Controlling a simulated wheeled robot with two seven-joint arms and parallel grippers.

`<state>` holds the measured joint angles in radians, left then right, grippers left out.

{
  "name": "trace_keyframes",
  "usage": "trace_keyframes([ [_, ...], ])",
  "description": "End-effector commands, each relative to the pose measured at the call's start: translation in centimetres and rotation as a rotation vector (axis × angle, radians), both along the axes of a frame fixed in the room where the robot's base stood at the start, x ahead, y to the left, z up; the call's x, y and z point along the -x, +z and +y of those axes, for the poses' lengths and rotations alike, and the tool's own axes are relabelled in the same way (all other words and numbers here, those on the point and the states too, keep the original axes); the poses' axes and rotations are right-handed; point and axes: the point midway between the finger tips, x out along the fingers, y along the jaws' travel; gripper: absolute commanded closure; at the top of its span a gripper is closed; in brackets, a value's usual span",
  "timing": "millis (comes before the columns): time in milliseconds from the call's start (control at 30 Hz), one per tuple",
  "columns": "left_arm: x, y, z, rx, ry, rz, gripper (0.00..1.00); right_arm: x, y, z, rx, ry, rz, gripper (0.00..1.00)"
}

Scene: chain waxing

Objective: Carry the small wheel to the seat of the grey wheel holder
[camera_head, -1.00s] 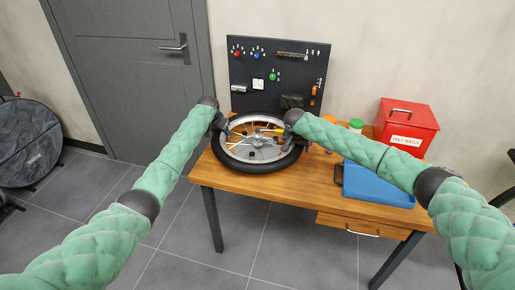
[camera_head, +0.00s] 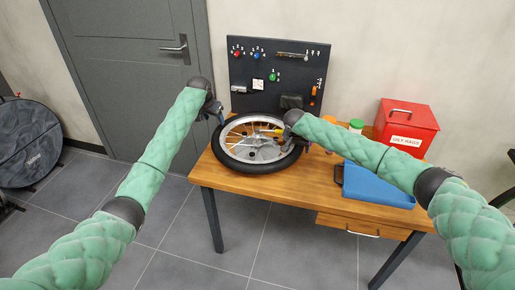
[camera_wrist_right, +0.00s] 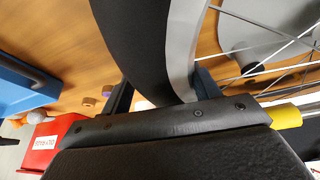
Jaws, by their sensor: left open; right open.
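The small wheel (camera_head: 228,157), with a black tyre, silver rim and spokes, lies flat on the wooden table; its tyre and rim also fill the middle of the right wrist view (camera_wrist_right: 145,40). A grey plate-like shape, perhaps the grey wheel holder (camera_head: 262,150), shows beneath the spokes; its seat cannot be made out. My left gripper (camera_head: 219,117) is open, just above and outside the wheel's upper left edge, apart from it. My right gripper (camera_head: 292,143) is open at the wheel's right edge; in the wrist view its fingers (camera_wrist_right: 163,92) stand on either side of the tyre and rim.
A blue tray (camera_head: 375,187) and a red box (camera_head: 407,126) stand on the right of the table. A black tool board (camera_head: 300,75) stands at the back. A green-capped container (camera_head: 356,125) is near the red box. The table's front left is clear.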

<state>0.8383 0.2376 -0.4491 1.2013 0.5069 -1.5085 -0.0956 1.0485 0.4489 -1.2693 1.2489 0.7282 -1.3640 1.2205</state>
Motion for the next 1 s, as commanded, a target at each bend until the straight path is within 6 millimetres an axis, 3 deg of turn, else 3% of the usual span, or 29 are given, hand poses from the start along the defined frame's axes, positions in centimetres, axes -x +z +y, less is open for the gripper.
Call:
trace_keyframes([
  [267, 0.1, 0.3, 0.1, 0.000, 0.000, 0.000, 0.39, 0.7, 2.0, 0.4, -0.002, 0.001, -0.001, 0.39],
  [700, 0.1, 0.3, 0.0, 0.000, 0.000, 0.000, 0.39, 3.3, 9.3, 1.9, -0.002, 0.001, -0.001, 0.39],
  [1000, 0.1, 0.3, 0.0, 0.000, 0.000, 0.000, 0.39, 4.0, 11.0, 2.2, 0.000, 0.000, 0.001, 0.39],
])
